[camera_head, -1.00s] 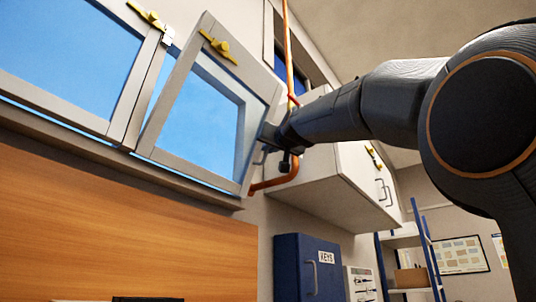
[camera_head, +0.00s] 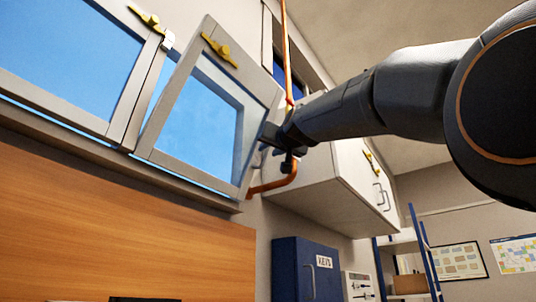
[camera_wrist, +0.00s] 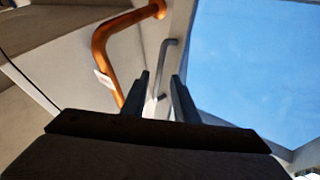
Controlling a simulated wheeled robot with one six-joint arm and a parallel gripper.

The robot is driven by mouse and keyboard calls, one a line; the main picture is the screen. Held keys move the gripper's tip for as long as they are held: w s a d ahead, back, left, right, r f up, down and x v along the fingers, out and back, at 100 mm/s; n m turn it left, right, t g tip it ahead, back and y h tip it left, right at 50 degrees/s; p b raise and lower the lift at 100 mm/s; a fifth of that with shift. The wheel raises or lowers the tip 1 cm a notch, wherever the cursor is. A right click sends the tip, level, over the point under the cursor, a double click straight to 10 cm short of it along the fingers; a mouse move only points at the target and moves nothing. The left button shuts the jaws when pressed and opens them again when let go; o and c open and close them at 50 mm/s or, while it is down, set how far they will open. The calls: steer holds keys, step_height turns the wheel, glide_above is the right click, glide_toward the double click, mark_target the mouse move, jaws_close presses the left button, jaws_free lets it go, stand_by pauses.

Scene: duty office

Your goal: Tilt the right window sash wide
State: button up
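The right window sash (camera_head: 152,130) has a pale grey frame and blue glass. It stands tilted, its top leaning out from the wall, with a yellow latch (camera_head: 219,49) on its top rail. My gripper (camera_head: 266,137) is at the sash's right edge, seen from the side. In the wrist view my gripper (camera_wrist: 160,90) has its two dark fingers apart. A grey bar handle (camera_wrist: 168,58) shows beyond and between the fingertips; contact cannot be told. The sash glass (camera_wrist: 250,60) fills the right of that view.
An orange pipe (camera_head: 278,184) bends close below my gripper and also shows in the wrist view (camera_wrist: 102,50). A white wall cabinet (camera_head: 325,195) is right behind the gripper. The left sash (camera_head: 62,92) adjoins the tilted one. A blue key cabinet (camera_head: 290,268) hangs below.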

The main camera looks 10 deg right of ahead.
steer(key=shift+b+v, duration=0.75)
steer(key=shift+v, duration=1.8)
steer(key=w+f+g, duration=0.2)
steer(key=w+f, duration=0.2)
steer(key=f, duration=0.5)
steer(key=w+f+g, duration=0.2)
steer(key=w+f, duration=0.1)
steer(key=f, duration=0.7)
steer(key=w+f+g, duration=0.1)
steer(key=w+f, duration=0.3)
steer(key=f, duration=0.5)
step_height(320, 180, down, 29)
steer(key=s+g+h, duration=0.1)
steer(key=s+g, duration=0.1)
steer(key=g, duration=0.4)
steer(key=s+d+f+n+g, duration=0.1)
steer(key=s+f+g, duration=0.3)
steer(key=s+f, duration=1)
steer(key=s+d+f+n+g, duration=0.1)
steer(key=s+f+g, duration=0.3)
steer(key=s+f, duration=1)
steer(key=s+g+p, duration=0.1)
steer(key=p, duration=0.1)
steer(key=s+g+p, duration=0.1)
steer(key=s+p, duration=0.2)
steer(key=p, duration=0.1)
steer(key=shift+s+a+r+g+h, duration=0.1)
steer(key=shift+s+r+g+h, duration=0.2)
steer(key=shift+g+h, duration=0.1)
